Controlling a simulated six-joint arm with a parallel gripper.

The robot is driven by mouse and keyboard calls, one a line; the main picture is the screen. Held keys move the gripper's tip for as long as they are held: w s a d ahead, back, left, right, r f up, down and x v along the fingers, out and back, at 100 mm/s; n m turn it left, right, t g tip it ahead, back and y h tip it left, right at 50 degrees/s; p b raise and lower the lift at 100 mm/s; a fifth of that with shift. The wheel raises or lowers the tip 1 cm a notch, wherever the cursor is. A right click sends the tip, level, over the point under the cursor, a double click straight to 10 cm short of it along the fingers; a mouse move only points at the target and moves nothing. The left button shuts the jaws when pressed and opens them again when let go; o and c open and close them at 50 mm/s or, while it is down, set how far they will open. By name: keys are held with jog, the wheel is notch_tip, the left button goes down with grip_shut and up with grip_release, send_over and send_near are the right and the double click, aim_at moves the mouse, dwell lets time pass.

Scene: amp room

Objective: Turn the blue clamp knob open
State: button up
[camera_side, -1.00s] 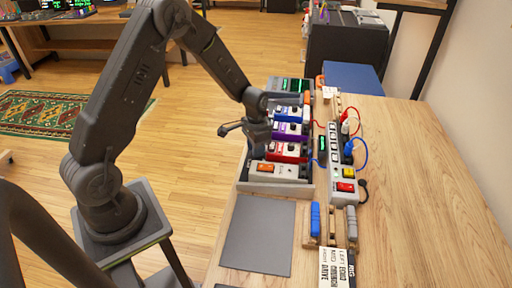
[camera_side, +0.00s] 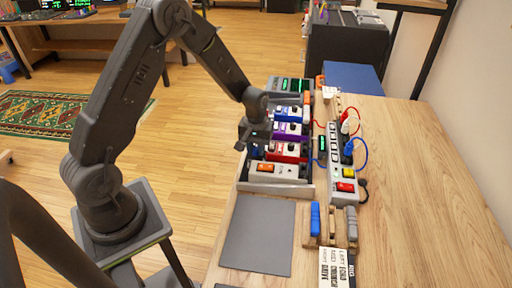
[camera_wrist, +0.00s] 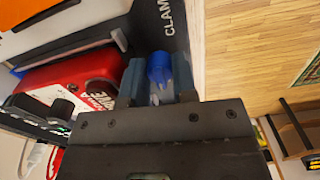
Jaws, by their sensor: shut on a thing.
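In the wrist view the blue clamp knob (camera_wrist: 158,66) sits between the two fingers of my gripper (camera_wrist: 159,82), which is shut on it. The knob is beside a dark rail (camera_wrist: 172,22) with partly visible white lettering reading "CLAM". In the side view my gripper (camera_side: 246,132) is at the left edge of the pedal tray (camera_side: 306,192), beside the red pedal (camera_side: 286,151).
A purple pedal (camera_side: 291,130) and a blue pedal (camera_side: 290,113) stand behind the red one. A power strip (camera_side: 334,148) with plugs and cables lies to the right. A flat grey mat (camera_side: 259,237) lies in front. The right of the table is clear.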

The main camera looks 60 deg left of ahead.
aim_at(256, 147)
jog(key=shift+n, duration=0.6)
jog(key=o, duration=0.9)
jog(key=shift+o, duration=0.2)
jog(key=shift+r, duration=0.1)
jog(key=shift+r, duration=3.95)
